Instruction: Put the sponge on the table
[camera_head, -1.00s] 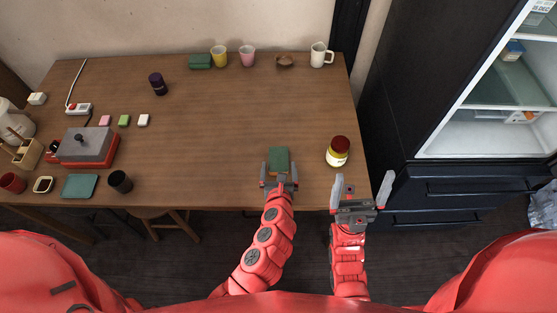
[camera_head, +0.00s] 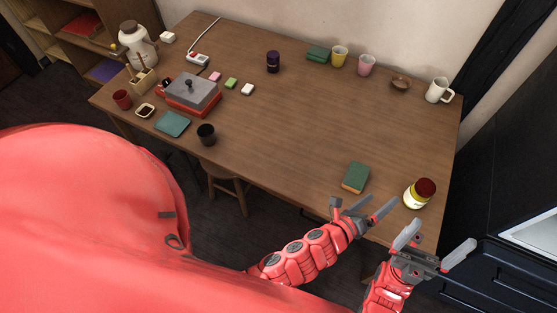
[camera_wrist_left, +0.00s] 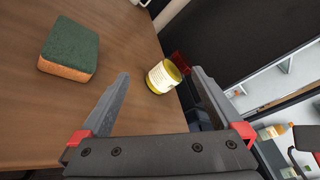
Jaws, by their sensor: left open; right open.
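The sponge (camera_head: 355,177), green on top and orange below, lies flat on the wooden table (camera_head: 290,135) near its front edge. It also shows at the upper left of the left wrist view (camera_wrist_left: 70,48). My left gripper (camera_head: 376,205) is open and empty, just in front and to the right of the sponge, apart from it. In the left wrist view, its fingers (camera_wrist_left: 160,72) have the sponge outside them, to the left. My right gripper (camera_head: 443,232) is open and empty beyond the table's front right edge.
A yellow jar with a dark red lid (camera_head: 420,193) stands right of the sponge, close to both grippers. A white mug (camera_head: 437,91), small bowl (camera_head: 400,84), cups and a green block (camera_head: 318,54) line the back. A red grill (camera_head: 192,95) is at left. The table's middle is clear.

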